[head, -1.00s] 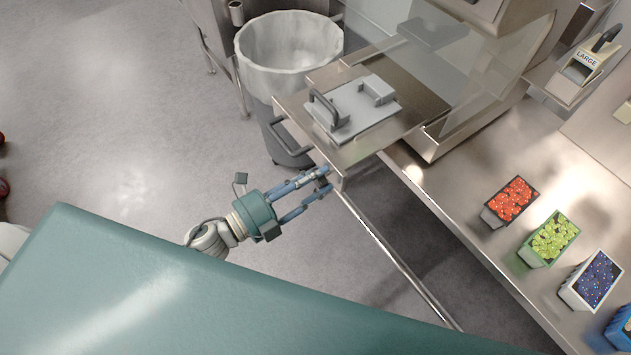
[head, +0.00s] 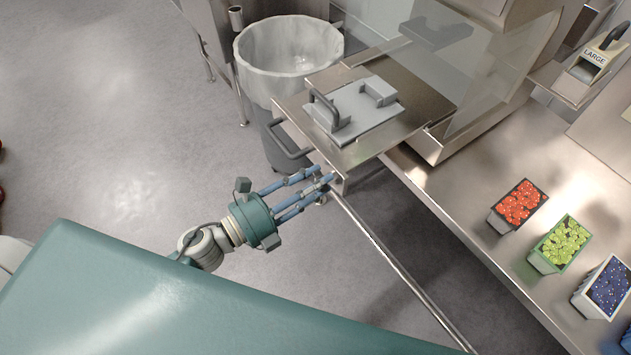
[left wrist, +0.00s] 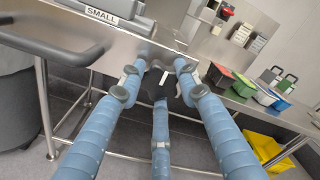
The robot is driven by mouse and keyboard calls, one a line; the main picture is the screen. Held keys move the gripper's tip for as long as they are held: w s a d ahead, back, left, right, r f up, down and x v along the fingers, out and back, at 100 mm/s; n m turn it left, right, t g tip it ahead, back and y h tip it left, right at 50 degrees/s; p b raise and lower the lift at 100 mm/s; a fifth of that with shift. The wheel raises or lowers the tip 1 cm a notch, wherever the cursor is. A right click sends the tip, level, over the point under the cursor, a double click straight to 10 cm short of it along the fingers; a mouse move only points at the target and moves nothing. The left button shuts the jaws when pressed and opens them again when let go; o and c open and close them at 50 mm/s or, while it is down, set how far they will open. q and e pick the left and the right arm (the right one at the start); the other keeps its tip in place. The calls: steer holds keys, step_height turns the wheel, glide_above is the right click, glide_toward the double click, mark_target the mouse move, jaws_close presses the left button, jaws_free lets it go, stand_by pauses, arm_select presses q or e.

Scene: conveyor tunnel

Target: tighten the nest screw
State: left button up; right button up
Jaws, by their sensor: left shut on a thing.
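The nest screw (left wrist: 161,84) shows in the left wrist view as a dark knob with a white mark, below the front edge of the steel drawer. My left gripper (left wrist: 160,80) has its blue fingers closed around it, and they cover part of it. In the head view the left gripper (head: 322,181) is at the near corner of the drawer (head: 347,158), and the screw is hidden there. A grey nest plate (head: 368,112) with a dark handle lies on the drawer. A label reading SMALL (left wrist: 101,16) shows in the left wrist view. My right gripper is not in view.
A dark bar handle (head: 290,140) sticks out of the drawer beside my fingers. A lined bin (head: 275,75) stands behind it. Punnets of red (head: 520,205), green (head: 560,243) and blue (head: 608,287) fruit stand on the steel counter at right.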

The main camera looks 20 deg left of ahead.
arm_select(q)
steer(key=shift+s+d+f, duration=0.1)
steer(key=shift+f, duration=0.05)
steer(key=o, duration=1.1)
steer(key=v, duration=1.2)
